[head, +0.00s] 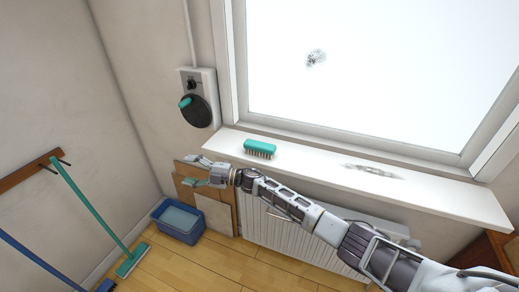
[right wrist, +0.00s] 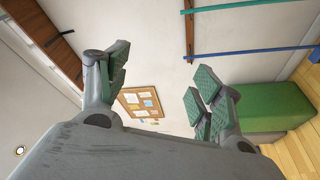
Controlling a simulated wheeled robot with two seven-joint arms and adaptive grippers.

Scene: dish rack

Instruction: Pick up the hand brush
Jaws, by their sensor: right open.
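The hand brush (head: 260,147) has a teal back and bristles facing down. It lies on the white windowsill (head: 330,160), near its left end. My right gripper (head: 194,172) is open and empty, to the left of the brush and lower in the head view, in front of the boards under the sill's left end. It is apart from the brush. In the right wrist view the two fingers (right wrist: 158,88) are spread with nothing between them, and the brush does not show. My left gripper is not in view.
A wall device (head: 197,100) with a dark disc is left of the window. A grey smudge (head: 371,169) marks the sill. A radiator (head: 290,237) is below it. A blue bucket (head: 178,220) and a teal broom (head: 95,212) stand at left. The sill right of the brush is mostly clear.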

